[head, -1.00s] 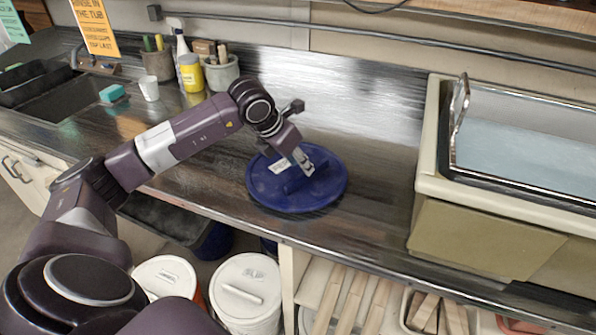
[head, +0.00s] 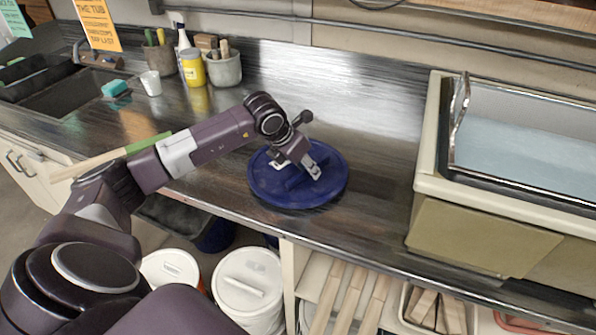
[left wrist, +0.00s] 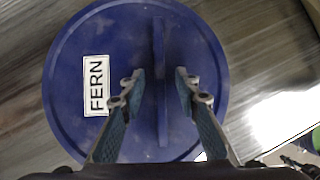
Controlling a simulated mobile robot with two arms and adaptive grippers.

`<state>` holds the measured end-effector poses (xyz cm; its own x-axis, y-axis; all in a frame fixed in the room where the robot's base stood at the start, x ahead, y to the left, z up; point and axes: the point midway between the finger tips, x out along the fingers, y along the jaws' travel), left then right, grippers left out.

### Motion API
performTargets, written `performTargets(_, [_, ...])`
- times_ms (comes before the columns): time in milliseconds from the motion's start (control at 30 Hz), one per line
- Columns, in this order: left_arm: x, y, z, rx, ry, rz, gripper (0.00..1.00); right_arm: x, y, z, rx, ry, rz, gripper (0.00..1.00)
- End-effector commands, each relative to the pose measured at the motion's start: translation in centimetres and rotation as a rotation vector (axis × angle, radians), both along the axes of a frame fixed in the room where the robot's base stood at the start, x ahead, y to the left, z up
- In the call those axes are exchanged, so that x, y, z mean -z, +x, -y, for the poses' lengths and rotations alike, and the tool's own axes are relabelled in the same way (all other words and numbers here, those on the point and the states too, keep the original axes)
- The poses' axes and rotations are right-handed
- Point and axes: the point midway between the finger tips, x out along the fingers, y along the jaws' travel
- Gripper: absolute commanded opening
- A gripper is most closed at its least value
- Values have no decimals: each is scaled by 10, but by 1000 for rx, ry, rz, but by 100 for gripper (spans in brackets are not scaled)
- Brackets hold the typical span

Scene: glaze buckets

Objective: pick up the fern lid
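The fern lid (head: 265,183) is a round dark blue lid lying flat on the counter. In the left wrist view the lid (left wrist: 80,135) fills the middle, with a white label reading FERN at its left. A raised blue handle (left wrist: 160,50) runs across its centre. My left gripper (head: 314,172) is over the lid, pointing down. In the left wrist view its fingers (left wrist: 160,80) are open, one on each side of the handle, with a gap to it on both sides. Whether the fingertips touch the lid's top cannot be told. My right gripper is not in view.
A cream tub (head: 428,185) with a metal handle stands right of the lid. A yellow jar (head: 193,70), a white cup (head: 151,84) and tool pots stand at the back left. A green-ended wooden stick (head: 105,158) shows behind my left arm. White-lidded buckets (head: 247,290) are below the counter.

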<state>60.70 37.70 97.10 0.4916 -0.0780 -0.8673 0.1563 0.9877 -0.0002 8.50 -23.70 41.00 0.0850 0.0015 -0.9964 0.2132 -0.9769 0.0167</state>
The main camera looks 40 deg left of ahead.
Motion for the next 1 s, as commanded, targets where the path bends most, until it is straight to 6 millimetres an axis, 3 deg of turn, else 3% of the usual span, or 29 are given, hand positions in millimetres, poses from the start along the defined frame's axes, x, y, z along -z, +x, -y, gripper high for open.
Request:
performTargets(533, [3,0,0,0,0,0,30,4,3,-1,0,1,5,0])
performTargets(833, [3,0,0,0,0,0,0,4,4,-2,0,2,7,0])
performTargets(1000, [3,0,0,0,0,0,0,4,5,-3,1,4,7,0])
